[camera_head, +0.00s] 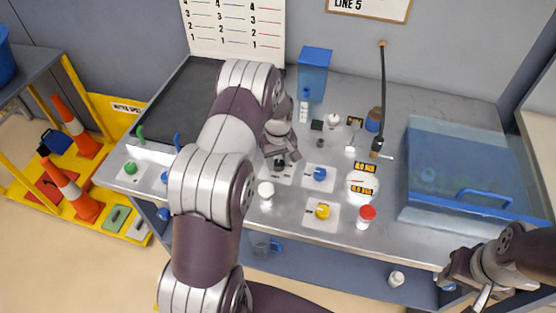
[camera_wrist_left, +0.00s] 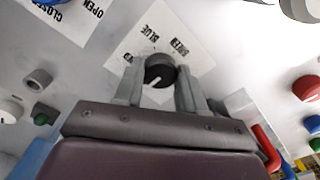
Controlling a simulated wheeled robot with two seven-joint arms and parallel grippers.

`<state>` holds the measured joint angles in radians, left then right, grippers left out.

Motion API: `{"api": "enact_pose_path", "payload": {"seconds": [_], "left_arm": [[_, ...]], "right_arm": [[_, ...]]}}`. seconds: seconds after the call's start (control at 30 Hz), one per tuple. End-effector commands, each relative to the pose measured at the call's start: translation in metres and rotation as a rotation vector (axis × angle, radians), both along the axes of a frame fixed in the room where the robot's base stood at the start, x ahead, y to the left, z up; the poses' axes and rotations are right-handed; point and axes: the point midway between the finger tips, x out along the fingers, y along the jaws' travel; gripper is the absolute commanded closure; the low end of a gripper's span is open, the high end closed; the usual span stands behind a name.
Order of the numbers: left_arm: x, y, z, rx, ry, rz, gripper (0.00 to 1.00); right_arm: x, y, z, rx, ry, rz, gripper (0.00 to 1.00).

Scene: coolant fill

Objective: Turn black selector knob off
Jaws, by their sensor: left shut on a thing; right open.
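The black selector knob (camera_wrist_left: 159,68) sits on a white label plate with "BLUE" and "GREEN" printed on it, in the left wrist view. A white line on the knob's face points down and slightly left there. My left gripper (camera_wrist_left: 160,88) is shut on the knob, with one finger on each side. In the head view my left gripper (camera_head: 280,159) is over the front middle of the bench, and the knob (camera_head: 279,164) is partly hidden by it. My right gripper (camera_head: 466,291) is open and empty at the bench's front right corner.
A blue knob (camera_head: 320,173), yellow knob (camera_head: 322,211), red-capped part (camera_head: 366,216) and white knob (camera_head: 266,189) stand near the left gripper. A clear blue-lidded box (camera_head: 470,170) fills the bench's right side.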

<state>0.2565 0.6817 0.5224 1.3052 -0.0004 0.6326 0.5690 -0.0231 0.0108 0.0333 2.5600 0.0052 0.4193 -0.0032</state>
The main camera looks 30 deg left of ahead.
Motion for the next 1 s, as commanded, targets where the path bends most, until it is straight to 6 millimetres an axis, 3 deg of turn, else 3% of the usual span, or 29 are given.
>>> {"api": "enact_pose_path", "payload": {"seconds": [0.47,0.5,0.57,0.87,1.0], "left_arm": [[0.001,0.000,0.002,-0.001,-0.002,0.015,0.91],[0.001,0.000,0.002,-0.001,-0.002,0.015,0.54],[0.001,0.000,0.002,-0.001,-0.002,0.015,0.35],[0.001,0.000,0.002,0.000,-0.001,0.014,0.35],[0.001,0.000,0.021,0.001,-0.005,0.014,0.35]], "right_arm": [[0.000,0.000,0.000,0.000,0.000,0.000,0.57],[0.000,0.000,0.000,0.000,0.000,0.000,0.57],[0.000,0.000,0.000,0.000,0.000,0.000,0.57],[0.000,0.000,-0.001,0.000,0.000,0.000,0.57],[0.000,0.000,-0.006,0.000,0.000,0.000,0.57]]}}
